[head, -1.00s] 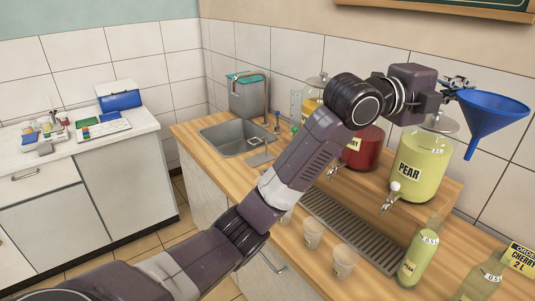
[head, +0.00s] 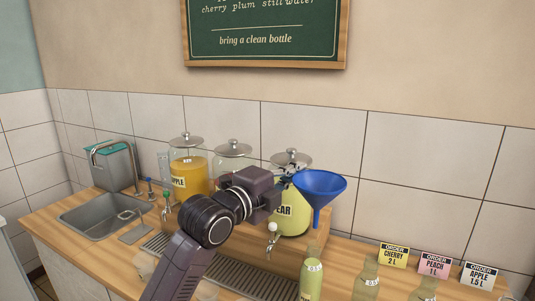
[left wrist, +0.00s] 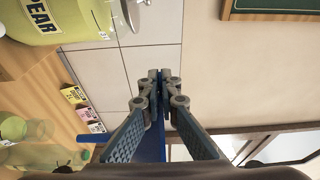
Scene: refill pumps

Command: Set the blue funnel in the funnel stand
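The blue funnel (head: 319,188) is in the air in front of the pear jar (head: 291,216), wide mouth up and spout down. My left gripper (head: 288,172) is at the left side of its rim and holds it. In the left wrist view the left gripper's fingers (left wrist: 158,84) are closed together, with the blue funnel (left wrist: 151,147) showing as a strip between and behind them. I see no funnel stand in either view. My right gripper is not in view.
Apple jar (head: 187,172) and another lidded jar (head: 232,158) stand left of the pear jar. Bottles (head: 311,281) and order cards (head: 433,265) are at the lower right. A sink (head: 100,213) is at the left. A chalkboard (head: 265,30) hangs above.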

